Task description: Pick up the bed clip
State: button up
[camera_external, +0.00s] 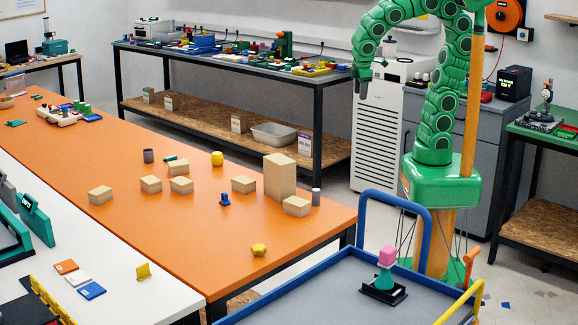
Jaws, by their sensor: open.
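My gripper (362,89) hangs at the end of my green segmented arm, pointing down, with its small dark fingers apart and nothing seen between them. It is high up, beyond the far right part of the orange table (120,165) in the picture, well away from the things on it. I cannot tell for certain which thing is the bed clip. Small candidates are a blue upright piece (225,199) and a yellow lump (259,250) on the orange table, and a yellow angled piece (143,271) on the white table.
Several tan blocks stand on the orange table, the tallest block (280,178) near its right end. A dark cup (148,155), a yellow cylinder (217,158) and a grey cylinder (316,196) stand among them. A blue-rimmed cart (330,290) is in front. The table's front middle is clear.

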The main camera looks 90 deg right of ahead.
jog(key=w+n+t+h, duration=0.1)
jog(key=w+n+h, duration=0.35)
jog(key=w, duration=1.35)
jog(key=n+t+h, duration=0.4)
jog(key=n+t, duration=0.1)
jog(key=n, duration=0.8)
send_over(222, 196)
jog(key=s+d, duration=0.8)
jog(key=d, duration=0.2)
notch_tip(222, 196, down, 16)
jog(key=w+a+f+n+t, duration=0.1)
jog(key=a+f+n, duration=0.1)
jog(key=a+f, duration=0.2)
jog(key=w+a+f+n+t+y, duration=0.1)
jog(key=a+f+n, duration=0.1)
jog(key=a+f, duration=0.3)
jog(key=w+a+f+n+t, duration=0.1)
jog(key=a+f+n, duration=0.1)
jog(key=a+f, duration=0.2)
jog(key=shift+w+a+f+n+t+y, duration=0.15)
jog(key=shift+w+n+t+y, duration=0.1)
jog(key=shift+t+y, duration=0.1)
jog(key=shift+x, duration=1.25)
jog(key=x, duration=0.4)
jog(key=shift+f, duration=0.4)
jog(key=shift+w+d+f, duration=0.15)
jog(key=shift+w+d, duration=0.1)
jog(key=shift+w, duration=0.05)
grip_shut()
